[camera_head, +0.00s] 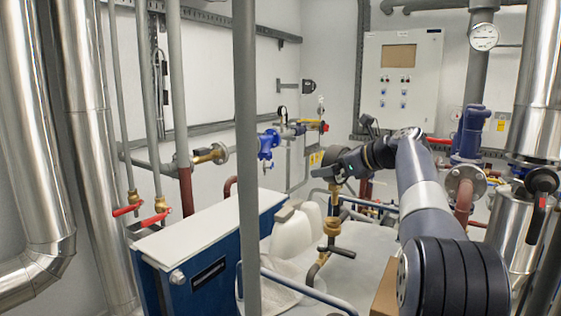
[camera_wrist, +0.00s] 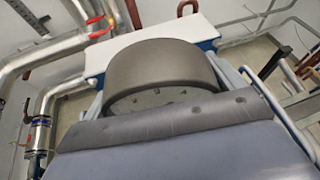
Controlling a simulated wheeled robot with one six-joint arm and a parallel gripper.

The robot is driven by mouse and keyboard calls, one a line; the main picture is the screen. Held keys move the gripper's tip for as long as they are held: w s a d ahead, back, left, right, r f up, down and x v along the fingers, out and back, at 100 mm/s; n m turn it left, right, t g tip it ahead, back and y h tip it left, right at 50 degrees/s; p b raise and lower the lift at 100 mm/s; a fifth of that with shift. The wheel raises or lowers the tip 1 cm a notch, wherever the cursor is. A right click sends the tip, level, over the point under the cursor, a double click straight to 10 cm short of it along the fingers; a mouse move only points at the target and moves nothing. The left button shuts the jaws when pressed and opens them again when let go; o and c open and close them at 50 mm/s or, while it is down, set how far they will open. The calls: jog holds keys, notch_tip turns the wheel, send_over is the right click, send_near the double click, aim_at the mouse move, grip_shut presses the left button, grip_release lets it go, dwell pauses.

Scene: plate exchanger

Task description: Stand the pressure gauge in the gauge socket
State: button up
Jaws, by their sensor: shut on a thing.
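My gripper (camera_head: 328,172) is in the middle of the head view, at the end of my arm, which reaches in from the lower right. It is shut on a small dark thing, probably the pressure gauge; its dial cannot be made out. Just below my gripper stands a brass fitting (camera_head: 332,226) with a side lever, on an upright pipe. It may be the gauge socket, but I cannot be sure. Whether the held thing touches this fitting cannot be told.
A grey upright pipe (camera_head: 246,150) stands left of my gripper. A blue and white exchanger (camera_head: 200,240) and white jugs (camera_head: 292,232) are below left. A flanged pipe (camera_head: 466,185) is close to my arm's right.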

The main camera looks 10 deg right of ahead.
aim_at(337, 193)
jog(key=shift+w+a, duration=0.2)
jog(key=shift+a, duration=0.15)
jog(key=shift+d+f, duration=0.15)
jog(key=shift+f, duration=1.55)
jog(key=shift+f+b, duration=0.85)
jog(key=shift+f, duration=0.05)
jog(key=shift+s+f+b, duration=0.2)
jog(key=shift+f+b, duration=0.1)
jog(key=shift+f, duration=0.25)
jog(key=shift+w+f+b, duration=0.1)
jog(key=shift+f+b, duration=0.25)
jog(key=shift+f, duration=0.4)
jog(key=shift+f, duration=0.1)
